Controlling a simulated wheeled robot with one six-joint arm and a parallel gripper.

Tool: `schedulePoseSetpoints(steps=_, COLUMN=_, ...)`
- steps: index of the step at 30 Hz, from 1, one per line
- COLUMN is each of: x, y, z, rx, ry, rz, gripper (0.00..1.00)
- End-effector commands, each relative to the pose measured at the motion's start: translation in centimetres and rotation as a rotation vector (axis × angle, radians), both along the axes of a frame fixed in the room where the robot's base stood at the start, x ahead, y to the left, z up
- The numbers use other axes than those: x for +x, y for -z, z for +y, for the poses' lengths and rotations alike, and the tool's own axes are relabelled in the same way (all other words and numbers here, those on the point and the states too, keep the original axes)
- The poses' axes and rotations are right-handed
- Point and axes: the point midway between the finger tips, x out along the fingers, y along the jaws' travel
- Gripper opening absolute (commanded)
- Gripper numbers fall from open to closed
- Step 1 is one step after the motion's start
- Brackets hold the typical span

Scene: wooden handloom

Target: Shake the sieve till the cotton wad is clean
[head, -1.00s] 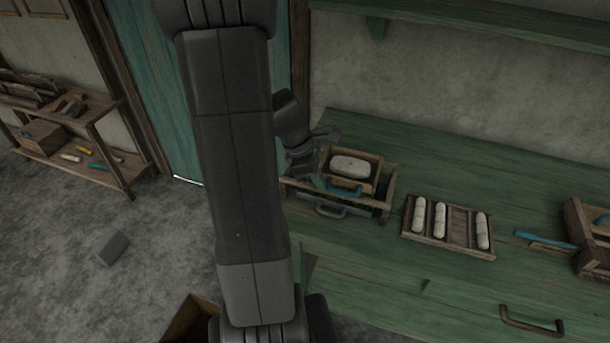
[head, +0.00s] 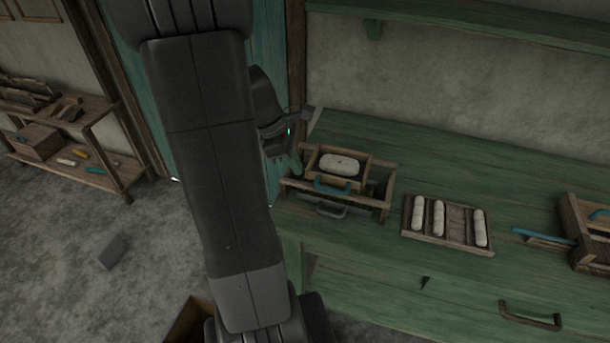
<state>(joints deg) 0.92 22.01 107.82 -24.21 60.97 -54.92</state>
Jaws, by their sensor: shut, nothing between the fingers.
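The sieve (head: 347,180), a small wooden box with a blue handle (head: 331,187), sits in a wooden frame (head: 384,207) on the green bench. The pale cotton wad (head: 339,164) lies in it; specks are too small to judge. My gripper (head: 296,163) is at the left of the sieve, apart from the blue handle. It is shut and empty, partly hidden behind my arm.
A divided wooden tray (head: 459,243) with 3 white rolls (head: 438,218) stands to the right of the frame. A blue-handled tool (head: 543,237) and a wooden box (head: 590,245) are farther right. The bench behind them is clear.

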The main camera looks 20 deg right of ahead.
Motion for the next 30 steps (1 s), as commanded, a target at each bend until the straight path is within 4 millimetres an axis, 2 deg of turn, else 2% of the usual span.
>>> schedulePoseSetpoints(steps=3, x=0.4, y=-2.0, z=0.8, rx=0.000, ry=-0.002, rz=-0.003, gripper=0.00)
schedulePoseSetpoints(steps=6, x=0.5, y=-2.9, z=1.2, rx=-0.001, ry=-0.002, rz=-0.001, gripper=0.00)
schedulePoseSetpoints(steps=10, x=0.9, y=-3.6, z=1.9, rx=0.000, ry=-0.002, rz=0.000, gripper=0.00)
schedulePoseSetpoints(steps=16, x=2.5, y=-3.5, z=4.4, rx=-0.001, ry=-0.003, rz=0.003, gripper=0.00)
schedulePoseSetpoints(steps=22, x=2.1, y=-1.3, z=3.5, rx=0.000, ry=0.002, rz=0.005, gripper=0.00)
schedulePoseSetpoints(steps=30, x=1.2, y=4.1, z=1.4, rx=0.000, ry=0.002, rz=0.007, gripper=0.00)
